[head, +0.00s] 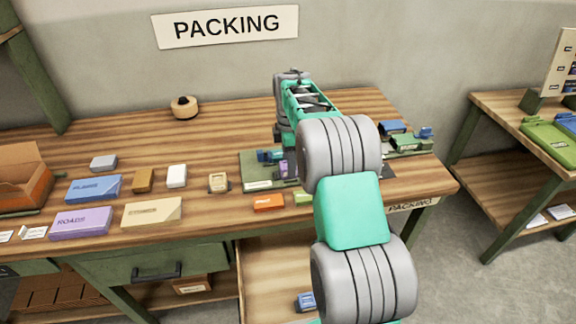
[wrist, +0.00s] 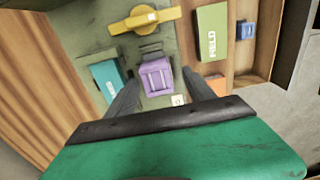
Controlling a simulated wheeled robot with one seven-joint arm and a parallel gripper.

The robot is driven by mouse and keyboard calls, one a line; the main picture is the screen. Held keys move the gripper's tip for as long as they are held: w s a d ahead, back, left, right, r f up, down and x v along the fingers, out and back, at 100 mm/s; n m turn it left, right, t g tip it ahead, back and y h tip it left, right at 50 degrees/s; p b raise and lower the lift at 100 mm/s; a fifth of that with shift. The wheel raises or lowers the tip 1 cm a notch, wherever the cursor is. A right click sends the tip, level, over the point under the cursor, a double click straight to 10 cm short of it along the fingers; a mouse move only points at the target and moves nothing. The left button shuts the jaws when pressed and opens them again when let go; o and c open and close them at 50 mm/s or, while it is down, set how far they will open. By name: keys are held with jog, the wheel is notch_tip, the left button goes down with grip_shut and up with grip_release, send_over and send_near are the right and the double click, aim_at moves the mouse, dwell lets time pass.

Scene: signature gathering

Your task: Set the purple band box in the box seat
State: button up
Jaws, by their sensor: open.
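The purple band box (wrist: 157,78) sits on a green board (wrist: 185,60) in the wrist view, with raised ridges on its top. It also shows in the head view (head: 284,169), partly hidden by my arm. My gripper (wrist: 160,76) is open above it, with one finger to each side of the box. I cannot tell how high the fingertips are above the board. A dark slotted fitting (wrist: 150,48) lies just beyond the purple box. I cannot tell for sure which part is the box seat.
A teal box (wrist: 106,80) is left of my fingers, and a yellow bar with a knob (wrist: 143,19) is beyond. A green FIELD box (wrist: 211,32) and an orange box (wrist: 217,84) are at right. Several boxes, including a ROADS box (head: 81,222), lie on the bench's left.

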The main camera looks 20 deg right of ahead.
notch_tip(320, 180, up, 9)
jog(key=s+a+r+m+t, duration=0.2)
jog(key=s+a+r+m, duration=0.2)
jog(key=s+a+m, duration=0.55)
jog(key=s+a+f+m+t, duration=0.1)
jog(key=s+f+m, duration=0.2)
jog(key=s, duration=0.5)
jog(key=s+a+f+m, duration=0.2)
jog(key=s+f+m, duration=0.1)
jog(key=s, duration=0.5)
jog(key=shift+f+t, duration=0.4)
jog(key=shift+f, duration=0.3)
jog(key=shift+s+a, duration=0.1)
jog(key=shift+c, duration=0.5)
